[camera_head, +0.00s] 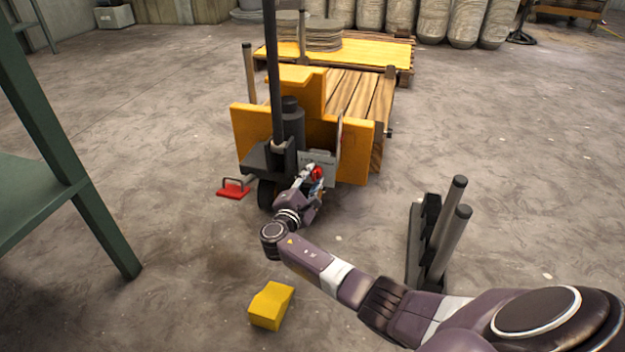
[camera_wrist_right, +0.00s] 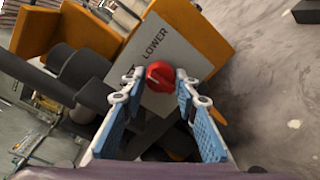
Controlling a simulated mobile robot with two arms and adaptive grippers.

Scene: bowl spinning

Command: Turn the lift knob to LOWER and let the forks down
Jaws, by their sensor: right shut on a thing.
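The red lift knob (camera_wrist_right: 160,75) sits on a grey panel (camera_wrist_right: 138,57) that bears the word LOWER. It also shows in the head view (camera_head: 317,173). My right gripper (camera_wrist_right: 158,74) is shut on the knob, one blue fingertip at each side. In the head view my right gripper (camera_head: 314,182) reaches the panel on the orange pallet truck (camera_head: 356,150). The forks are hidden beneath the wooden pallet (camera_head: 350,93). Which way the knob points is hard to tell. My left gripper is in neither view.
A red pedal (camera_head: 233,188) sticks out left of the truck. A yellow block (camera_head: 270,305) lies on the floor in front. A black stand with grey posts (camera_head: 440,240) is at the right. A green table frame (camera_head: 75,180) is at the left. Open floor lies around the truck.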

